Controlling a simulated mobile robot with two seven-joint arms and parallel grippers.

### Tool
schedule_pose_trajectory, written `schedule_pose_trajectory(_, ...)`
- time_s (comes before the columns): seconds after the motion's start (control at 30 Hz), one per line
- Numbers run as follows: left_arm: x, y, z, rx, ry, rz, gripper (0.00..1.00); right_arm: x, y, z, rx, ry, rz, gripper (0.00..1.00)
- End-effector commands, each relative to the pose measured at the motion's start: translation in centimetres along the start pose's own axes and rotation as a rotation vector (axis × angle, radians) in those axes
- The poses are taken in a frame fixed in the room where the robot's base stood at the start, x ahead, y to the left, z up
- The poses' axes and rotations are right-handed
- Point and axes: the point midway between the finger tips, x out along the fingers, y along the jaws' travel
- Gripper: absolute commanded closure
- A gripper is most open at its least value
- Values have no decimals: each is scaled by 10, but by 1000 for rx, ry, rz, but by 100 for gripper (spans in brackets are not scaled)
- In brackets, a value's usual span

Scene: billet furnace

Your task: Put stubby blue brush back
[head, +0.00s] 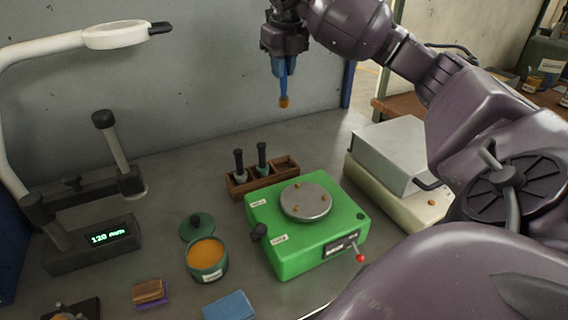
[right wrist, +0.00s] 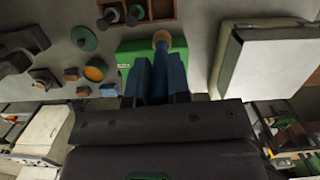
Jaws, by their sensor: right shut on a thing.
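The stubby blue brush (head: 284,92) points straight down with its tan tip lowest. My right gripper (head: 284,68) is shut on its upper part and holds it in the air, high above the bench behind the wooden rack. In the right wrist view the brush (right wrist: 161,42) sticks out beyond my blue fingers (right wrist: 160,72). The wooden rack (head: 238,192) stands on the bench behind the green machine. Two dark-handled tools stand in its left and middle compartments, and its right compartment looks empty. My left gripper is not in view.
The green machine (head: 283,255) with a round metal plate (head: 305,201) is in front of the rack. A grey-lidded box (head: 392,150) stands to its right. An orange-filled pot (head: 207,257), sponges and a lamp (head: 112,36) are on the left. The bench behind the rack is clear.

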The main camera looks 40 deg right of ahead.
Motion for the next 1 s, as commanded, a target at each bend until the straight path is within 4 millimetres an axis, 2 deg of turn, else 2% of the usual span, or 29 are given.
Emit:
schedule_pose_trajectory(0.17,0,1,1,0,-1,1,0,25,1,-4,7,-6,4,100)
schedule_pose_trajectory(0.7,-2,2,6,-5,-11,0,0,137,1,-20,6,-7,5,100)
schedule_pose_trajectory(0.8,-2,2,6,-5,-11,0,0,148,1,-22,6,-7,5,100)
schedule_pose_trajectory(1.0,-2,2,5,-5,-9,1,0,158,1,-23,6,-10,4,100)
